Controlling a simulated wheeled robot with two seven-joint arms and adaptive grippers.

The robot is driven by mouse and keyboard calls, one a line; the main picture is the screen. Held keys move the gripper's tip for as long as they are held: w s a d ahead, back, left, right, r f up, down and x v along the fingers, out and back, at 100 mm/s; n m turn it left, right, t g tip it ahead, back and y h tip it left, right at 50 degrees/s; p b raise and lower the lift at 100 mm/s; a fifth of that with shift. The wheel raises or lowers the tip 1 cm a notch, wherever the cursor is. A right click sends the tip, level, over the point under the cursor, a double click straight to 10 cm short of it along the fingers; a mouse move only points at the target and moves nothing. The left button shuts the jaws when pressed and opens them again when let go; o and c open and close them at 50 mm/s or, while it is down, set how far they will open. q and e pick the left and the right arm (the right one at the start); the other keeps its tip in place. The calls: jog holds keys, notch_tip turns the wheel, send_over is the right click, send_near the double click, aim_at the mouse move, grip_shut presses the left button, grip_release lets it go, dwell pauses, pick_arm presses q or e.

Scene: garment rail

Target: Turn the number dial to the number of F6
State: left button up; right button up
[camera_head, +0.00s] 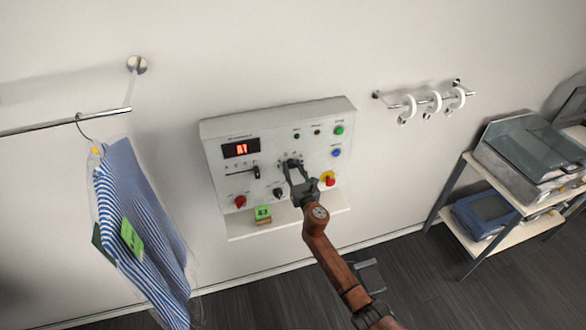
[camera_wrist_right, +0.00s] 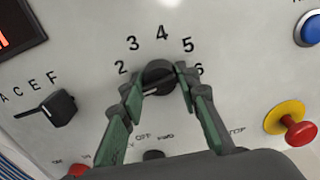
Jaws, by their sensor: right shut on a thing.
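The black number dial (camera_wrist_right: 157,75) sits on the white control panel (camera_head: 225,135), below the printed numbers 2 to 6 in the right wrist view. My right gripper (camera_wrist_right: 160,84) is shut on this dial, one finger on each side; it also shows in the head view (camera_head: 293,166). I cannot tell which number the dial points at. My left gripper is not in view.
Below the dials are a red knob (camera_head: 240,201), a black switch (camera_head: 280,194) and a red-and-yellow stop button (camera_head: 328,180). A small block with a green label (camera_head: 263,213) stands on the panel's shelf. A striped shirt (camera_head: 150,220) hangs left; a shelving rack (camera_head: 490,220) stands right.

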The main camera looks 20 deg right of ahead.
jog(key=m+b, duration=0.1)
jog(key=m, duration=0.4)
jog(key=shift+m, duration=0.3)
jog(key=m+b, duration=0.1)
jog(key=m, duration=0.4)
jog(key=m+b, duration=0.1)
jog(key=m, duration=0.4)
jog(key=shift+m, duration=0.4)
jog(key=m, duration=0.4)
jog(key=shift+m, duration=0.3)
jog(key=m, duration=0.4)
jog(key=shift+m, duration=0.3)
jog(key=m+p, duration=0.1)
jog(key=m, duration=0.3)
jog(key=m+p, duration=0.2)
jog(key=m, duration=0.3)
jog(key=shift+m, duration=0.4)
jog(key=shift+f+m+p, duration=0.15)
jog(key=shift+m+p, duration=0.5)
jog(key=shift+m, duration=1.25)
